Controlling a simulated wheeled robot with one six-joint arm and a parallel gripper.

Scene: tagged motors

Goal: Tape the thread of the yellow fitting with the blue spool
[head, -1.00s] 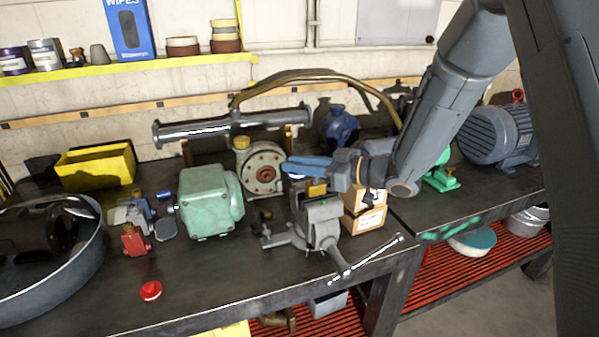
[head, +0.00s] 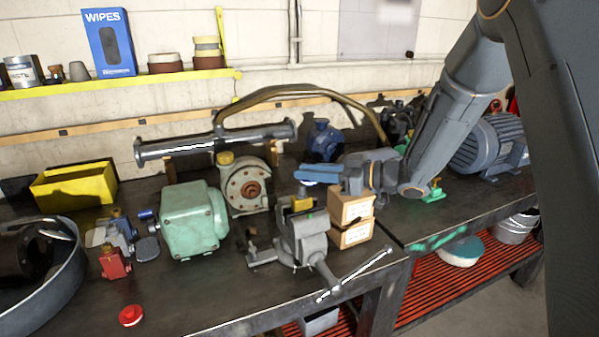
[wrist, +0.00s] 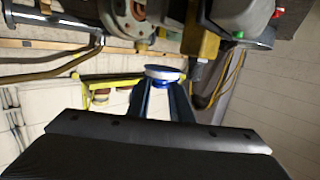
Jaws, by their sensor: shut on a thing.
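The blue spool (wrist: 165,74), with a pale disc-like face, sits between the fingertips of my gripper (wrist: 165,86) in the wrist view. My gripper (head: 320,173) is shut on it; in the head view the fingers hide most of the spool. The yellow fitting (head: 302,204) is held in the jaws of the grey vise (head: 304,238). It also shows in the wrist view (wrist: 201,46), just beside the spool with a small gap in the picture. In the head view my gripper is above and slightly right of the fitting. The thread is too small to make out clearly.
A green motor (head: 192,222) and a round pump (head: 247,187) stand left of the vise. Cardboard boxes (head: 351,208) stand close on its right. A long metal pipe (head: 190,143) lies behind. A red cap (head: 131,315) lies on the bare front bench.

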